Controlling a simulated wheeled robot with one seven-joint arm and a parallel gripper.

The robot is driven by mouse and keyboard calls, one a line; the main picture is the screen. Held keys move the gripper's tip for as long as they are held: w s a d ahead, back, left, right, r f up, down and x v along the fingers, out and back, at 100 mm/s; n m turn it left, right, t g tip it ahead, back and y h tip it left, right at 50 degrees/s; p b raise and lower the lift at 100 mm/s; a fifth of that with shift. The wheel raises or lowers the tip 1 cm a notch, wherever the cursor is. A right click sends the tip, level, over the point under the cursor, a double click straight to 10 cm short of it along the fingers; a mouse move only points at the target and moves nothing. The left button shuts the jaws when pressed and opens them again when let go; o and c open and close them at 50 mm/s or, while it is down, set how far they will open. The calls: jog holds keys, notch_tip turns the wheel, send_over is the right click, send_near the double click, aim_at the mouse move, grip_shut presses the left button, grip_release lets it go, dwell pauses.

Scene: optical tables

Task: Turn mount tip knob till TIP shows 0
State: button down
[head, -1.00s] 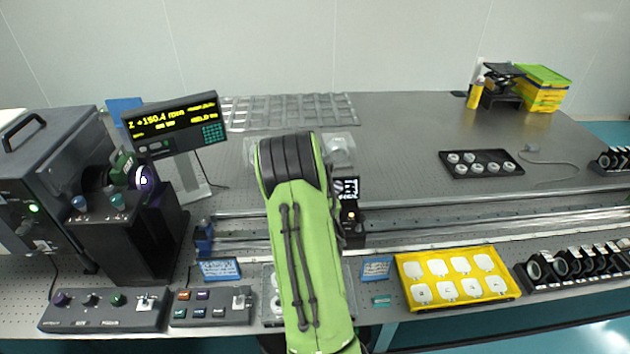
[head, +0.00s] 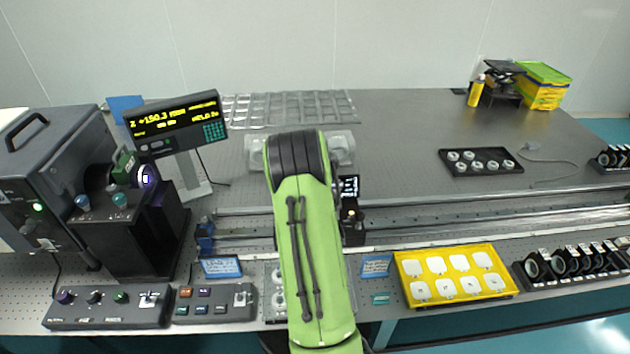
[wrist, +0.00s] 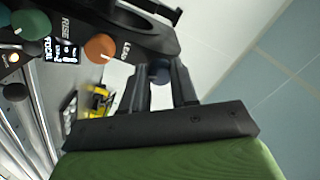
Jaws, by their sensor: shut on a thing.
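In the wrist view my gripper (wrist: 160,82) has its two black fingers on either side of a small dark blue knob (wrist: 159,70) and is shut on it. The knob's label is hidden, so I cannot tell that it is the tip knob. The black mount body (wrist: 140,28) is next to it, with an orange knob (wrist: 100,48) marked "LEAD" and a green knob (wrist: 31,25). A small lit display (wrist: 65,50) is too small to read. In the head view my green arm hides the gripper and most of the mount (head: 351,220) on the rail.
A readout (head: 175,122) at left shows about Z +150.3. A dark lamp-like unit (head: 120,220) stands left of the arm. A yellow tray (head: 456,297) and a row of lens holders (head: 570,266) lie to the right.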

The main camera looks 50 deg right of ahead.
jog(key=shift+f, duration=0.2)
dwell(0.3)
jog(key=c, duration=1.3)
grip_release()
jog(key=o, duration=0.4)
jog(key=shift+r, duration=0.15)
jog(key=shift+o, duration=0.2)
